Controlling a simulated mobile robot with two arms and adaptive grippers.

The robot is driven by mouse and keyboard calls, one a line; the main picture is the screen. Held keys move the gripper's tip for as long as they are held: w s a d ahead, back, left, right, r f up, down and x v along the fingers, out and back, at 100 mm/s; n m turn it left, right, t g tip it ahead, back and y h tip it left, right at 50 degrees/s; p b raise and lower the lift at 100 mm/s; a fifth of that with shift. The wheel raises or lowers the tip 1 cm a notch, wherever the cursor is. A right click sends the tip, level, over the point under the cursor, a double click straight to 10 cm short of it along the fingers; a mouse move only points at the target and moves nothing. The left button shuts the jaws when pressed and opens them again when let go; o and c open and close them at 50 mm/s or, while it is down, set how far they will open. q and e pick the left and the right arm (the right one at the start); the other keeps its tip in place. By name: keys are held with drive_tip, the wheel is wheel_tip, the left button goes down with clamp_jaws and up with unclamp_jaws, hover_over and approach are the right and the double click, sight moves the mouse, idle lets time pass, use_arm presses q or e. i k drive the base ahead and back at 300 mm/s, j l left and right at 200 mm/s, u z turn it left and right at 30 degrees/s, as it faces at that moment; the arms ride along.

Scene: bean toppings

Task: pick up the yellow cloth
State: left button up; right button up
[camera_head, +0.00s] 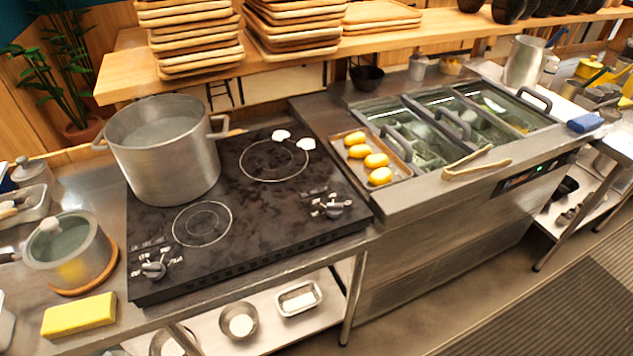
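A yellow folded cloth (79,314) lies flat on the steel counter at the lower left. It is a thick rectangular block, in front of the small pot (67,257) and left of the cooktop's front corner. Nothing covers it. Neither of my grippers shows in the head view, so nothing is seen touching the cloth.
A large steel pot (164,153) stands on the black cooktop (215,240). The small pot sits on a round wooden board (88,284) close behind the cloth. Several yellow items lie in a tray (403,172). A blue folded cloth (584,122) lies far right.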

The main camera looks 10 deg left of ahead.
sight(94, 311)
drive_tip(key=u, duration=3.15)
drive_tip(key=k+l+u, duration=0.2)
drive_tip(key=l, duration=0.25)
drive_tip(key=k+l+u, duration=0.2)
drive_tip(key=l, duration=0.25)
drive_tip(key=k+l+u, duration=0.25)
drive_tip(key=k+l, duration=0.05)
drive_tip(key=l, duration=0.1)
